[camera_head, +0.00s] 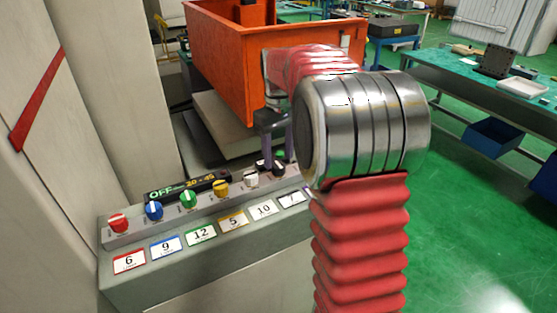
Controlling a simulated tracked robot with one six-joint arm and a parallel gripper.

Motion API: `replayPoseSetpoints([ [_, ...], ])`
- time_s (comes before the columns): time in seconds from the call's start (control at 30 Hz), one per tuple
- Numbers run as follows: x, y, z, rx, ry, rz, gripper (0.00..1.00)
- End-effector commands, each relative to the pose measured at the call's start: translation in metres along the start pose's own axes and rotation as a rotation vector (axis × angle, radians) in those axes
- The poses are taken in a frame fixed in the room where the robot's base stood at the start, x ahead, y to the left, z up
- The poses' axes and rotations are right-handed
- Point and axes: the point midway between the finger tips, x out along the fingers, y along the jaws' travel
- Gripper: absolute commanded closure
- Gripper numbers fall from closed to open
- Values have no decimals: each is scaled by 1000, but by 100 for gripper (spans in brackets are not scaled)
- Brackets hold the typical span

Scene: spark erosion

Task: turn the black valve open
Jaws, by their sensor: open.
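The black valve (272,168) is the rightmost knob in a row on a grey control panel (190,283), above a label (291,198) that seems to read 7. My gripper (277,152) comes down from above with its fingers open, right over the black valve. The fingers partly overlap the valve, and I cannot tell whether they touch it. My red-sleeved arm hides the panel's right end. The valve's pointer mark is too small and covered to read.
Red (118,223), blue (153,210), green (188,198), yellow (221,188) and white (251,179) knobs stand left of the valve. A dark display (188,187) reads OFF behind them. An orange bin (218,65) stands behind the panel.

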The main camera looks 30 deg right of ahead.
Motion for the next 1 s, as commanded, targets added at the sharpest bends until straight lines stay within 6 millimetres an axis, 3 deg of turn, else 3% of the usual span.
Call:
replayPoseSetpoints([
  [0.4, -74, 0, -1, 0, 3, 2, 50],
  [0.6, -101, 0, -1, 0, 2, 1, 50],
  [1.0, -111, 0, 0, 0, 0, 0, 50],
])
